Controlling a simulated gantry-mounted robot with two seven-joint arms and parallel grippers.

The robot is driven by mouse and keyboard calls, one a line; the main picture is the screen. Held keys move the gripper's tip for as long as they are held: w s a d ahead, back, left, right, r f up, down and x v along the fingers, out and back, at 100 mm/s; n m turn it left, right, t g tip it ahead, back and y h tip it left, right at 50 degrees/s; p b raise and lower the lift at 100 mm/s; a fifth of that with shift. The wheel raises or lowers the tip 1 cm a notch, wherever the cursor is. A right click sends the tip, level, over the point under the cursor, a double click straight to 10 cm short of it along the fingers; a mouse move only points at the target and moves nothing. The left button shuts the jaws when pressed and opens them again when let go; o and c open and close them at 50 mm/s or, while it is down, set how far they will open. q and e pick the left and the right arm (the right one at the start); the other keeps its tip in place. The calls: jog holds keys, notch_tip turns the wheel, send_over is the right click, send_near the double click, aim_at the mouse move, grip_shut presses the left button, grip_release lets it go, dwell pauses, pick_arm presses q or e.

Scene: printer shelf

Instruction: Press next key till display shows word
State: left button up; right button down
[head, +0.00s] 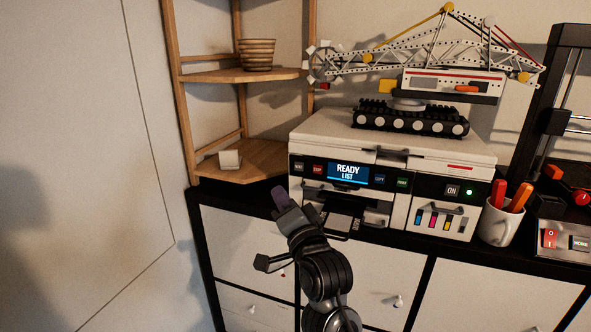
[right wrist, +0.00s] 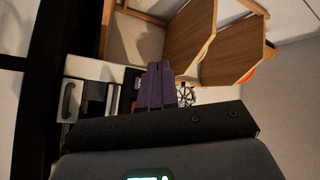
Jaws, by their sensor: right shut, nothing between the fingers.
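The white printer (head: 330,130) stands on the dark top of a cabinet. Its blue display (head: 348,173) reads "READY LIST". A small dark key (head: 299,167) at the left end of the front panel seems to be the next key; its label is hard to read. A red key (head: 318,169) sits beside it. My right gripper (head: 279,196) is shut and empty, its purple fingertips just below and left of the panel, apart from the keys. In the right wrist view the shut fingers (right wrist: 156,82) point toward the printer's edge and the shelf. My left gripper is not in view.
A wooden corner shelf (head: 240,75) with a striped pot (head: 257,55) stands left of the printer. A toy crane (head: 420,90) sits on the printer. A pen mug (head: 497,222) and a machine with a red switch (head: 549,238) stand to the right.

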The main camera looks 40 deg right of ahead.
aim_at(299, 167)
jog(key=shift+r, duration=0.5)
jog(key=w+d, duration=0.1)
jog(key=d, duration=0.1)
jog(key=w+d, duration=0.1)
jog(key=d, duration=0.2)
jog(key=w+d, duration=0.2)
jog(key=shift+w+d+b, duration=0.1)
jog(key=shift+d+b, duration=0.2)
dwell(0.7)
dwell(0.7)
dwell(0.7)
jog(key=shift+w+d, duration=0.15)
jog(key=shift+d, duration=0.15)
